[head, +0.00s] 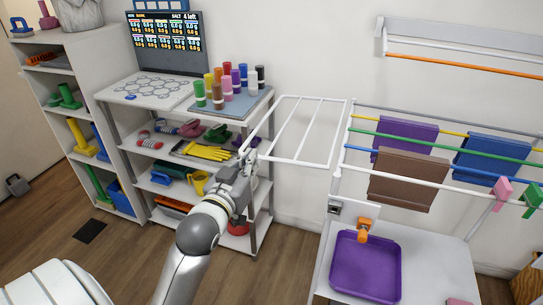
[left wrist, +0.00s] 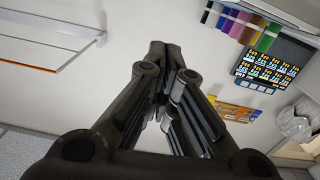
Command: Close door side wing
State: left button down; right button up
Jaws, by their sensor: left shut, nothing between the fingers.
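The side wing (head: 300,130) is a white wire frame with several bars. It sticks out to the left from the upright of a drying rack (head: 338,175), roughly level, in front of the wall. My left gripper (head: 246,150) is at the wing's outer left end, shut and empty. Whether it touches the frame I cannot tell. In the left wrist view its fingers (left wrist: 166,80) are together, and the wing cannot be made out there. My right gripper is not in view.
The rack's rods carry a purple cloth (head: 405,138), a brown cloth (head: 408,188) and a blue cloth (head: 490,158). A purple tray (head: 366,268) sits below. A shelf cart (head: 160,140) with colored bottles stands left of the wing. A wall rail (head: 465,65) is above the rack.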

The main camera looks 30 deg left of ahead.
pick_arm(q)
jog(key=w+a+f+p, duration=0.2)
jog(key=w+f, duration=0.2)
jog(key=w, duration=0.6)
jog(key=shift+f, duration=0.25)
jog(key=shift+a, duration=0.1)
